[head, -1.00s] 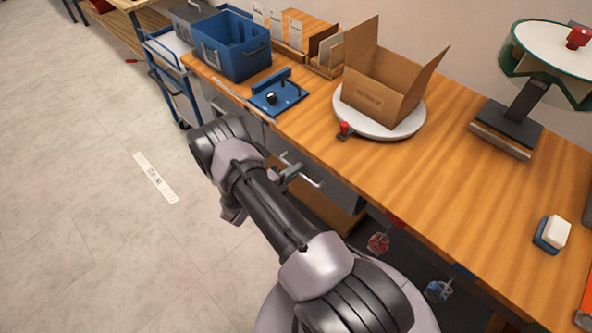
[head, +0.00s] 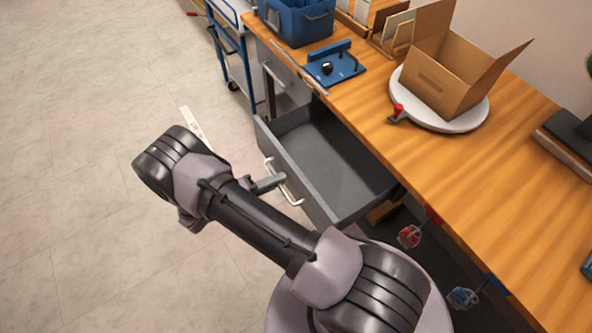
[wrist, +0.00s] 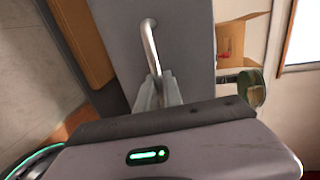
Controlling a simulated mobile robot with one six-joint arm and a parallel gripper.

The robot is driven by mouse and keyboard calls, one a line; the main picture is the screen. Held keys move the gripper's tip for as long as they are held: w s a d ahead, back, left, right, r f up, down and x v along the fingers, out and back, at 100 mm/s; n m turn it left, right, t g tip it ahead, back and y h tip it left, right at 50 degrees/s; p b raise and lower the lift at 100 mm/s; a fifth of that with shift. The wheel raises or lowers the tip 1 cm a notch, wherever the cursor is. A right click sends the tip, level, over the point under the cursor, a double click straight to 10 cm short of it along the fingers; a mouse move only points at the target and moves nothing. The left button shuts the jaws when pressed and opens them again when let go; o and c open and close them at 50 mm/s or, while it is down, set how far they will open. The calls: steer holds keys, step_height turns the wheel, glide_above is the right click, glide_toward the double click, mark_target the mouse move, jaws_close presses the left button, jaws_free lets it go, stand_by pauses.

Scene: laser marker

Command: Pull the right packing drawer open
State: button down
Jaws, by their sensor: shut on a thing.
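The right packing drawer (head: 341,166) is a grey drawer standing out from under the wooden bench, and its inside looks empty. Its pale bar handle (head: 283,182) is on the front face. My gripper (head: 268,184) reaches the handle from the left. In the wrist view my gripper (wrist: 158,92) has its fingers closed around the handle (wrist: 150,45), in front of the grey drawer face (wrist: 185,40). The fingertips are small and partly hidden in the head view.
The wooden bench (head: 455,165) carries a cardboard box (head: 440,85) on a white turntable, a blue fixture (head: 336,68) and a blue bin (head: 297,20). Red (head: 409,236) and blue (head: 463,298) valve-like knobs hang below its front edge. Open floor (head: 90,230) lies to the left.

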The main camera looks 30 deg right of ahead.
steer(key=shift+f+v, duration=0.15)
steer(key=shift+v, duration=0.65)
steer(key=shift+f+v, duration=0.15)
steer(key=shift+v, duration=0.6)
steer(key=shift+a, duration=0.1)
steer(key=c, duration=1.8)
jaws_free()
steer(key=p+v, duration=0.1)
steer(key=v, duration=1.6)
steer(key=shift+a+r+p, duration=0.1)
steer(key=shift+a+p, duration=0.05)
steer(key=shift+p, duration=0.25)
